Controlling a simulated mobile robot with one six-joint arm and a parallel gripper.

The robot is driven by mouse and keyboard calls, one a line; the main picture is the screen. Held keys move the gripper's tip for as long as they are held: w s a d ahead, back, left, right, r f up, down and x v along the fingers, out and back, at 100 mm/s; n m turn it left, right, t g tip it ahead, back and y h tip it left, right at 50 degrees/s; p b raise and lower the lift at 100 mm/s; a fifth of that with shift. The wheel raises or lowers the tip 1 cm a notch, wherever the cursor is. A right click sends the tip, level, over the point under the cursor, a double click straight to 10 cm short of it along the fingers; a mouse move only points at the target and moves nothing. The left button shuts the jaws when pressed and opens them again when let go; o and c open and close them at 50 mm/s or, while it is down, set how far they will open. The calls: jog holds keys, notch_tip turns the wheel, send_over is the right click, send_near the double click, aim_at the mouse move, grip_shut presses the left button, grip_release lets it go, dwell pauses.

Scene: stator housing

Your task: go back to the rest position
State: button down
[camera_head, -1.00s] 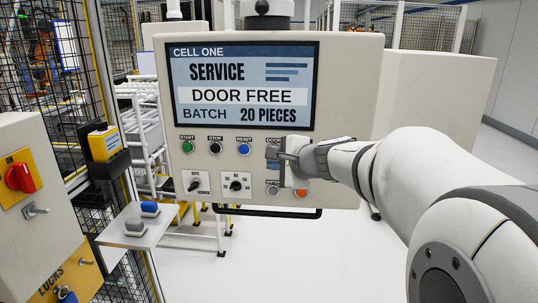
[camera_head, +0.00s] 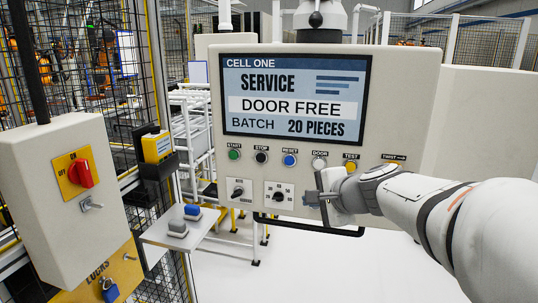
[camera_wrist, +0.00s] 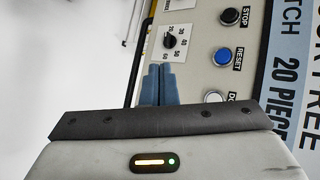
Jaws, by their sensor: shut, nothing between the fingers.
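My gripper (camera_head: 314,199) is in front of the lower right part of the control panel (camera_head: 400,110) in the head view. Its fingers point left, below the DOOR button (camera_head: 319,163). In the wrist view my gripper (camera_wrist: 162,72) shows its two fingers side by side, closed, with nothing held. The reset button (camera_wrist: 223,57) and a selector dial (camera_wrist: 169,41) lie beyond the fingertips there. I cannot tell the exact gap between fingers and panel. The panel screen (camera_head: 294,98) reads SERVICE, DOOR FREE, BATCH 20 PIECES.
A grey box with a red rotary switch (camera_head: 82,173) stands at the left. A small shelf (camera_head: 160,233) holds a blue and a grey block. A blue padlock (camera_head: 109,290) hangs on the LOCKS board. Mesh fence (camera_head: 105,60) stands behind. The floor below the panel is clear.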

jog(key=s+d+f+n+g+h, duration=0.1)
jog(key=s+f+n+g+h, duration=0.1)
jog(key=s+f+n, duration=0.5)
jog(key=s+d+f+n+g+h, duration=0.1)
jog(key=s+f+n+g+h, duration=0.2)
jog(key=s, duration=1.1)
notch_tip(320, 180, down, 4)
jog(key=n+g, duration=0.2)
jog(key=n, duration=0.2)
jog(key=shift+s+g, duration=0.3)
jog(key=shift+s, duration=0.05)
jog(key=shift+r, duration=0.1)
